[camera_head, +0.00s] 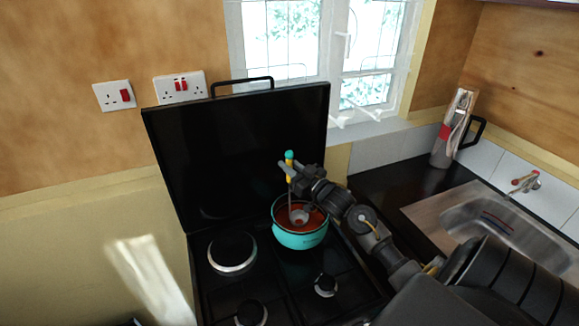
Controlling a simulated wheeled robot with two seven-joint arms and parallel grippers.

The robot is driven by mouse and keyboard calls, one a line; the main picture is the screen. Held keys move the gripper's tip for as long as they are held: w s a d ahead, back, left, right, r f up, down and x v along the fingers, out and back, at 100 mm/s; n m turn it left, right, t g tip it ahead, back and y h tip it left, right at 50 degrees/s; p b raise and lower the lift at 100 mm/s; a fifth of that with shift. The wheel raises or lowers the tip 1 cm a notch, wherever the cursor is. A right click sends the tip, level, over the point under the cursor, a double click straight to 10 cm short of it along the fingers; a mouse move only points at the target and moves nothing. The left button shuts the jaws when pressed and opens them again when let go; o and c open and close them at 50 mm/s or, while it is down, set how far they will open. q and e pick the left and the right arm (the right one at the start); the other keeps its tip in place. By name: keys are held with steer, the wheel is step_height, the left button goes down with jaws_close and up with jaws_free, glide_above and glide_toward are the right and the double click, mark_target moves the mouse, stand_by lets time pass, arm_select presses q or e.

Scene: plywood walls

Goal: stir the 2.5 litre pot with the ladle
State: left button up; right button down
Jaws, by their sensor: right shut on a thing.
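A turquoise pot (300,237) with reddish-brown contents stands at the back right of the black stove. A ladle (291,193) with a yellow and turquoise handle end stands nearly upright, its grey bowl low inside the pot. My right gripper (289,172) is shut on the ladle's handle just above the pot, with my right arm coming in from the lower right. The arm's wrist hides part of the pot's right rim. My left gripper is not in view.
The stove's raised black lid (240,150) stands behind the pot. A bare burner (232,252) lies left of it, with others in front. A metal sink (490,235) and a grey jug-like container (452,130) are at the right. Windows and sockets are behind.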

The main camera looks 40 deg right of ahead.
mark_target(290, 156)
step_height(290, 156, up, 3)
steer(key=shift+r+p, duration=0.15)
steer(key=shift+p, duration=0.55)
steer(key=shift+r, duration=2.2)
steer(key=shift+r, duration=2.5)
